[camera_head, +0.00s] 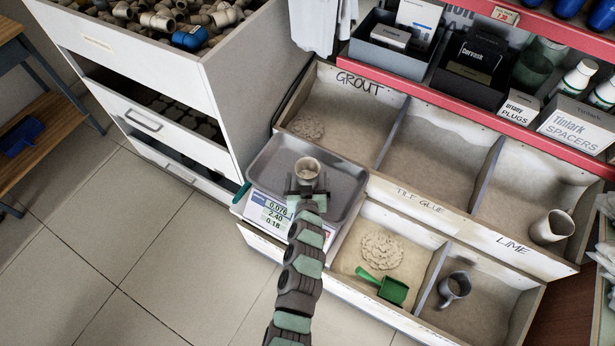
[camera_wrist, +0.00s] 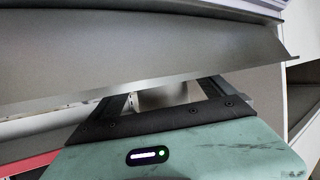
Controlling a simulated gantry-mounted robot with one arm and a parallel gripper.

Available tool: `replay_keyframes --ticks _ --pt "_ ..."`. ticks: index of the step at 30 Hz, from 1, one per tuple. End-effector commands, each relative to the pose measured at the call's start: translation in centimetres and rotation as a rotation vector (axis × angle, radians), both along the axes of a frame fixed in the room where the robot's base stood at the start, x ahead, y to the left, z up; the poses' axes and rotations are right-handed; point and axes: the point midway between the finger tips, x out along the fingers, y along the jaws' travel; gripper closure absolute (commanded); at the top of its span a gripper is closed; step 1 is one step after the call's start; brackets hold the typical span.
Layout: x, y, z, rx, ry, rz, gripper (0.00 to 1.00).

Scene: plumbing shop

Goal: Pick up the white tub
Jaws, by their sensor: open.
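A small off-white tub (camera_head: 307,168) stands upright in the grey tray (camera_head: 262,170) of a scale, with something beige inside. My gripper (camera_head: 307,186) is open at the near side of the tub, its fingers pointing toward it. In the wrist view my gripper (camera_wrist: 168,95) shows two dark fingers apart, with part of the tub (camera_wrist: 162,96) seen between them. I cannot tell whether the fingers touch it. The wide grey tray edge (camera_wrist: 150,65) covers much of that view.
The scale's display (camera_head: 272,212) faces the front. Sand-filled wooden bins (camera_head: 430,215) lie to the right, with a pale cup (camera_head: 552,227), a green scoop (camera_head: 385,288) and a grey mug (camera_head: 454,288). A white drawer cabinet (camera_head: 222,100) stands left. The tiled floor (camera_head: 130,250) is clear.

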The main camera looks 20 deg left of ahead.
Motion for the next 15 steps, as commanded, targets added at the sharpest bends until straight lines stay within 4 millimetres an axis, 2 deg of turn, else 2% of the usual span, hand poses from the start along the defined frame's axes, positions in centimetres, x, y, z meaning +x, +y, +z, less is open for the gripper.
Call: replay_keyframes --ticks 3,6,12,15 --pt "1.6 0.6 -0.7 -0.001 -0.004 -0.001 0.06" --pt "2.3 0.9 -1.0 -0.001 -0.004 -0.001 0.06" --pt "2.3 0.9 -0.9 -0.001 -0.003 0.000 0.06" --pt "2.3 0.9 -0.9 -0.002 -0.003 -0.001 0.12"
